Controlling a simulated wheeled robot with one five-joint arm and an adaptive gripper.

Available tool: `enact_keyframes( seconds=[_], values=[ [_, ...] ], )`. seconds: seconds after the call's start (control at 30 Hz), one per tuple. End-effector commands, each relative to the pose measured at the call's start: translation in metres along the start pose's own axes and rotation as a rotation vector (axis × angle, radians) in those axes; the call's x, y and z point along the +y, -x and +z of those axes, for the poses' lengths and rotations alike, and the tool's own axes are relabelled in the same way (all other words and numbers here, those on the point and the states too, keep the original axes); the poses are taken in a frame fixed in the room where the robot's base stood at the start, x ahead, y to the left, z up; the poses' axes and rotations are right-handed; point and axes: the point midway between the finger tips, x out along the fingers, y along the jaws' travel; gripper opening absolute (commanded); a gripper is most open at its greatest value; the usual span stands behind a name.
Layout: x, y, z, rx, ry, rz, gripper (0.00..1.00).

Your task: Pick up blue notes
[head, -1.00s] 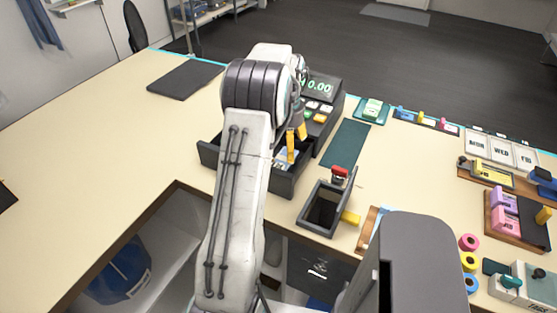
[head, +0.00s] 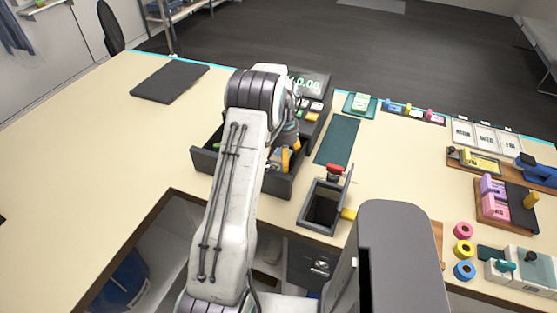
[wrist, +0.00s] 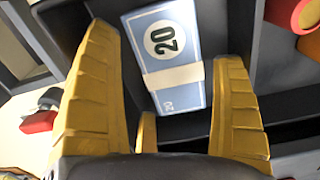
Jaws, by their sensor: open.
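The blue notes (wrist: 168,62) are a banded stack marked 20, lying in a dark drawer compartment in the wrist view. A pale paper band (wrist: 174,76) wraps the stack. My gripper (wrist: 160,75) is open, with one yellow finger on each side of the stack, the left one nearer to its lower left and the right one close to its lower right edge. I cannot tell how far above the notes the fingertips are. In the head view my gripper (head: 285,158) points down into the open cash drawer (head: 278,183), and my arm hides the notes there.
The cash register (head: 307,95) stands behind the drawer. In the wrist view, compartment walls (wrist: 243,40) run beside the notes, and red and orange items (wrist: 290,14) sit at the upper right. An open dark bin (head: 322,205) stands to the drawer's right.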

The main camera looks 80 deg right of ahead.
Motion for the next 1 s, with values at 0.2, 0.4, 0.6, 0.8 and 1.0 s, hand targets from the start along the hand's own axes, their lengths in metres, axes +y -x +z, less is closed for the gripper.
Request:
enact_keyframes(
  seconds=[0.2,0.4,0.6,0.8,1.0],
  values=[
    [0.0,-0.013,0.0,0.001,0.0,0.0,0.88],
    [0.0,-0.014,0.0,0.001,0.0,0.0,0.88],
    [0.0,-0.014,0.0,0.001,0.0,0.0,0.76],
    [0.0,-0.014,0.0,0.001,0.0,0.0,0.58],
    [0.0,-0.013,0.0,0.002,0.0,0.0,0.45]
  ],
)
